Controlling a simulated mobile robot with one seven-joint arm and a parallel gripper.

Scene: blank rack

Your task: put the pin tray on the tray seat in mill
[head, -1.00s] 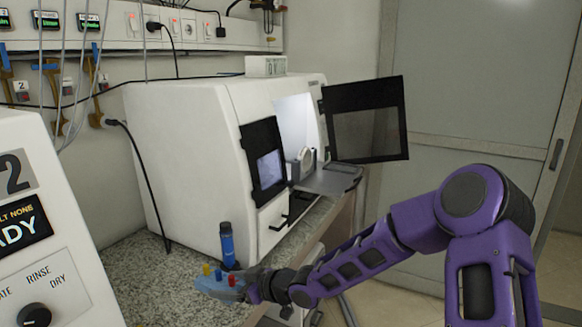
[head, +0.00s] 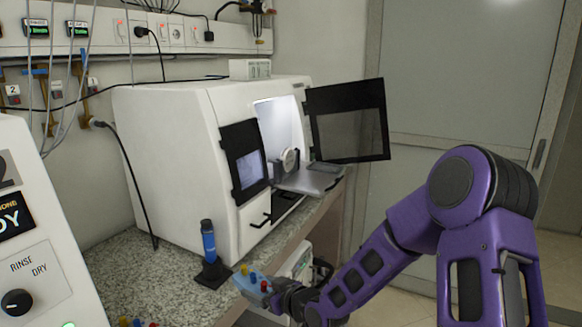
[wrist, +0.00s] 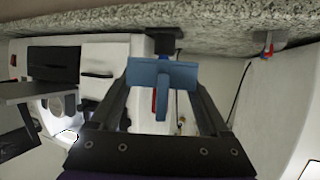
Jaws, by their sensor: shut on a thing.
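The light-blue pin tray (head: 246,287), with yellow, blue and red pins, is held in my gripper (head: 276,293) near the counter's front edge. In the wrist view the tray (wrist: 177,73) sits across the fingertips of my gripper (wrist: 163,88), which is shut on it. The white mill (head: 165,150) stands behind and beyond it, with its dark-framed door (head: 348,135) swung open to the right. A grey shelf (head: 312,180) juts from the lit opening, near a round pale part. I cannot tell which surface is the tray seat.
A blue bottle (head: 208,240) on a black stand is on the speckled counter (head: 158,282), just left of the tray. A white machine with a knob (head: 17,303) is at the left edge. Several coloured pins (head: 137,322) show at the bottom left. Wall cables hang at upper left.

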